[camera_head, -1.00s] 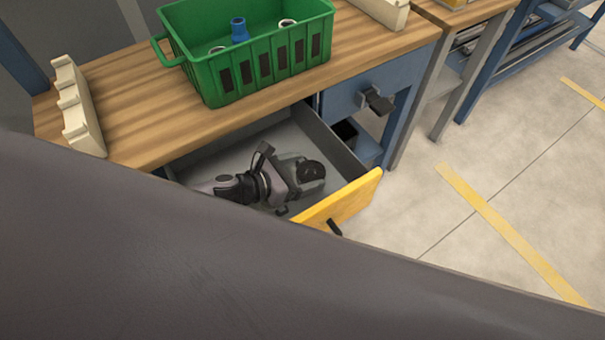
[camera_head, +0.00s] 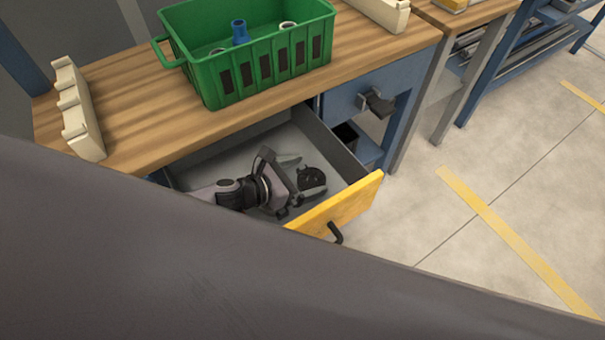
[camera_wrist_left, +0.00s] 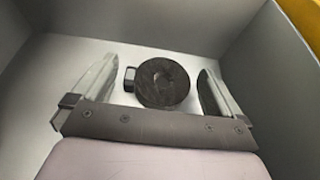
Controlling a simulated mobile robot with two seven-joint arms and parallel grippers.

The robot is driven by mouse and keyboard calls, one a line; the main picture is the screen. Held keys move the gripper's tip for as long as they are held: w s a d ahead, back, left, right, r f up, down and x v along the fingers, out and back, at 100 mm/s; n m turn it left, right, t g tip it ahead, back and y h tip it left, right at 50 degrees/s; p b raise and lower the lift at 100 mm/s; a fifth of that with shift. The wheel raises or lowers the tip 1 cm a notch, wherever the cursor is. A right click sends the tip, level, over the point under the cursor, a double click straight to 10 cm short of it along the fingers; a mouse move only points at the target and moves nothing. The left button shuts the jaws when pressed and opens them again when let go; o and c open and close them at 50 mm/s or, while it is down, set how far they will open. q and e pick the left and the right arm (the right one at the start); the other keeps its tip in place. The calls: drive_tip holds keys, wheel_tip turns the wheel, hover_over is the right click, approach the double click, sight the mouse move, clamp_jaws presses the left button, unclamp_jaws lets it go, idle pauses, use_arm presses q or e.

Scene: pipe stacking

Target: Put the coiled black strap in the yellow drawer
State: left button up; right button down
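The coiled black strap (camera_head: 311,181) lies flat on the grey floor of the open yellow-fronted drawer (camera_head: 339,204). In the left wrist view the strap (camera_wrist_left: 162,83) is a dark round coil with a small buckle on its left side. My left gripper (camera_head: 304,172) is inside the drawer. It also shows in the left wrist view (camera_wrist_left: 155,85), with its two fingers spread wide on either side of the strap and a gap at each side. The gripper is empty. My right gripper is not in view.
A green crate (camera_head: 262,75) holding a blue pipe piece (camera_head: 240,32) and pale ones stands on the wooden bench (camera_head: 130,110). A cream notched rack (camera_head: 78,108) stands at the bench's left. The drawer's grey walls surround my gripper. A large dark surface covers the lower head view.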

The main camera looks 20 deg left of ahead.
use_arm(q)
drive_tip(key=shift+s+f, duration=0.2)
drive_tip(key=shift+r+p, duration=0.3)
drive_tip(key=v, duration=0.7)
drive_tip(key=p+v, duration=0.1)
drive_tip(key=v, duration=0.3)
drive_tip(key=shift+a+r, duration=0.15)
drive_tip(key=shift+r, duration=0.3)
drive_tip(key=shift+s+a+r, duration=0.15)
drive_tip(key=shift+s, duration=0.05)
